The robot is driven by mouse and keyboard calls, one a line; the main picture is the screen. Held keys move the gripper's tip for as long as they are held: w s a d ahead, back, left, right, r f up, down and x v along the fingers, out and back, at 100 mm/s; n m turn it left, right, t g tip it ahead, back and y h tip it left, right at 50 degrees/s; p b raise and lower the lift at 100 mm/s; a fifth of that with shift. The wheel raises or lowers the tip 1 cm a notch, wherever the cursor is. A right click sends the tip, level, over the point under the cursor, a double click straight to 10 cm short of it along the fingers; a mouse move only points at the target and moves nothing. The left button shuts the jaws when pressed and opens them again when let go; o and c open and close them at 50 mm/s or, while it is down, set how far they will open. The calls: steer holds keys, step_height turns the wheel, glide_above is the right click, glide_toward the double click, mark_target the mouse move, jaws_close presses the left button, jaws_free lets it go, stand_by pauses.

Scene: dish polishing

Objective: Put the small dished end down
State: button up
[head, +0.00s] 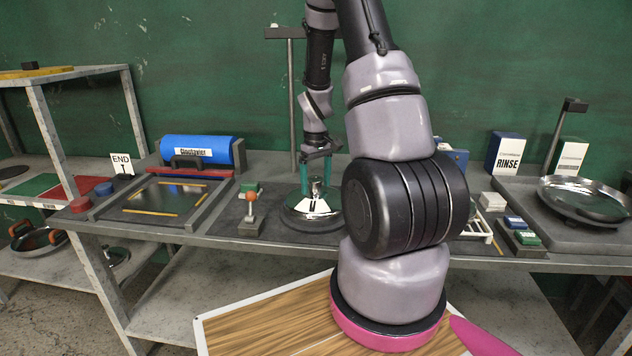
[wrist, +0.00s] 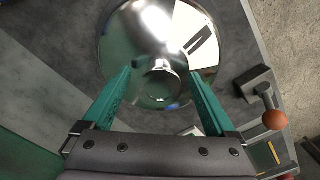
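The small dished end (head: 309,213) is a shiny, mirror-like round metal dish with a raised boss in its middle. It appears to rest on the dark bench top in the centre of the head view, partly hidden by my arm on the right. In the wrist view the dished end (wrist: 150,30) lies right below my gripper. My gripper (head: 315,178) points down with its teal fingers on either side of the boss. In the wrist view the fingers of my gripper (wrist: 161,76) stand apart, with a visible gap between each fingertip and the boss.
A small stand with an orange ball (head: 250,198) is left of the dish. A framed dark panel (head: 165,202) and blue roll (head: 200,150) lie farther left. A larger shiny pan (head: 585,199) is on the right tray, near the RINSE box (head: 505,153). My arm hides the bench centre-right.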

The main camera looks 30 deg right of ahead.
step_height(320, 180, up, 12)
steer(key=s+a+r+m+t, duration=0.1)
steer(key=s+a+r+t, duration=0.15)
steer(key=r, duration=0.35)
steer(key=s+a+r+m+t, duration=0.1)
steer(key=s+a+r+m, duration=0.1)
steer(key=s+a+r, duration=0.35)
steer(key=s+a+r+m+t+y, duration=0.2)
steer(key=s+a+r, duration=0.4)
steer(key=s+r, duration=0.3)
steer(key=s+m+t, duration=0.1)
steer(key=s, duration=0.2)
steer(key=shift+s+a+r+t, duration=0.15)
steer(key=shift+r+t, duration=0.2)
stand_by(1.4)
